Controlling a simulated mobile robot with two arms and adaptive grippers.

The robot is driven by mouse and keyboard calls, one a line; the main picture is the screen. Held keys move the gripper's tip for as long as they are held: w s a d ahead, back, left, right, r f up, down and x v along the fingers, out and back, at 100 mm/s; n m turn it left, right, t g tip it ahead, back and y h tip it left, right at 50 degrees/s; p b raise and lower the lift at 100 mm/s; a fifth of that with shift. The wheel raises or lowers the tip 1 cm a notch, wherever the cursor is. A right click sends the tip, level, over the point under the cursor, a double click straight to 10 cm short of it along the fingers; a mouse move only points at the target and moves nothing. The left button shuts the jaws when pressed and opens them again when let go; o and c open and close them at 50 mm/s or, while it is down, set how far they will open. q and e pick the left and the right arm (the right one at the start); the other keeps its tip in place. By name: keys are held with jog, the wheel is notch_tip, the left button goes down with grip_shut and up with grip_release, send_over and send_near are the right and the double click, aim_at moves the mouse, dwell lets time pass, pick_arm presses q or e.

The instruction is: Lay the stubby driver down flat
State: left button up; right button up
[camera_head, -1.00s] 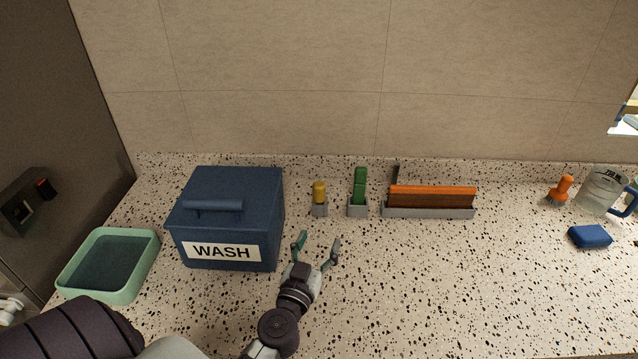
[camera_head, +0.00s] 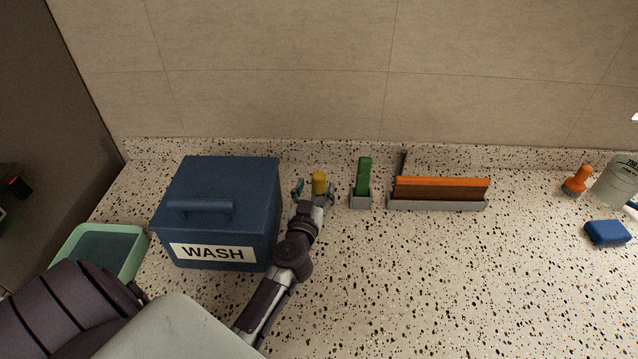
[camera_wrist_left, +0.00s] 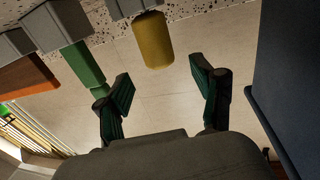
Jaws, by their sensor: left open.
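The stubby driver appears to be the short yellow handle (camera_head: 319,182) standing upright in a small grey holder beside the blue box. Its shaft is hidden. In the left wrist view the yellow handle (camera_wrist_left: 153,40) hangs from the top of the picture, ahead of the fingers. My left gripper (camera_head: 314,191) is open at the yellow handle, with a finger to either side in the head view. In the left wrist view my left gripper (camera_wrist_left: 163,88) has an empty gap between its fingers; I see no contact. My right gripper is not in view.
A blue WASH box (camera_head: 222,215) stands close left of the gripper. A green handle (camera_head: 364,176) in a grey holder and an orange item in a grey rack (camera_head: 437,204) stand to the right. An orange-handled tool (camera_head: 580,178) and blue sponge (camera_head: 607,232) lie far right. The front counter is clear.

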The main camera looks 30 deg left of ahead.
aim_at(318, 182)
pick_arm(q)
jog(key=shift+b+x, duration=0.35)
jog(key=shift+x, duration=0.4)
jog(key=x, duration=0.3)
jog(key=shift+w+a+f+b, duration=0.1)
jog(key=shift+w+f+b, duration=0.1)
jog(key=shift+f+b, duration=0.15)
jog(key=shift+w+a, duration=0.1)
jog(key=shift+w, duration=0.1)
jog(key=shift+s, duration=0.1)
jog(key=shift+c, duration=0.9)
jog(key=c, duration=0.5)
grip_shut()
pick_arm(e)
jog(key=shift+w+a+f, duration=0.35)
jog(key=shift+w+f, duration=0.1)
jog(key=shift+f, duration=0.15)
